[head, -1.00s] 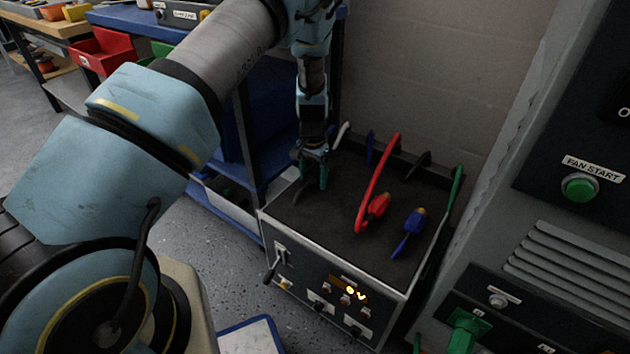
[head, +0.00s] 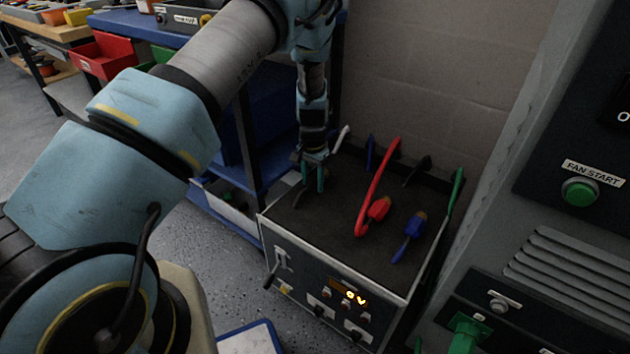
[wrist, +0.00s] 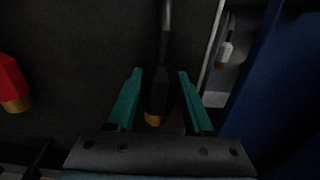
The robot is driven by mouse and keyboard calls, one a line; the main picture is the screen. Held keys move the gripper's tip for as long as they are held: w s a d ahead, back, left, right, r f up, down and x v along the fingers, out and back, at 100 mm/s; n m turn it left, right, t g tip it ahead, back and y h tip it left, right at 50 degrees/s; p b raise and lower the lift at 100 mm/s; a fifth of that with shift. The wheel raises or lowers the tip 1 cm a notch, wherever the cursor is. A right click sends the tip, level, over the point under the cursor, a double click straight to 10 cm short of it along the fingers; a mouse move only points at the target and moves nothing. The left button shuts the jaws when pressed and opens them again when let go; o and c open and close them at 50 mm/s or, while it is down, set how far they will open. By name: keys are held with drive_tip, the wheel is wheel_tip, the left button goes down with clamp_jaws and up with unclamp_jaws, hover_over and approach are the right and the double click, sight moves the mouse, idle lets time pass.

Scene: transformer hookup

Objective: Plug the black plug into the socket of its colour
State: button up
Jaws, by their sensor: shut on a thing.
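The black plug (wrist: 157,98) with a brass-coloured tip lies between the teal fingers of my gripper (wrist: 160,100) in the wrist view. My gripper is shut on it. In the head view my gripper (head: 314,182) points down at the left side of the dark top of the power unit, and the black plug (head: 300,198) shows as a dark shape beside the fingers. Its black cable runs away from the gripper in the wrist view. I cannot make out a black socket in these frames.
A red plug (head: 378,208) and a blue plug (head: 413,226) lie on the power unit (head: 330,222), right of my gripper. Several cables rise along its back edge. A grey cabinet (head: 560,215) stands at the right, with a green plug (head: 465,336) low on it.

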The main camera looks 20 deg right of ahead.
sight(313, 179)
drive_tip(key=shift+r+p, duration=2.2)
drive_tip(key=shift+r, duration=0.85)
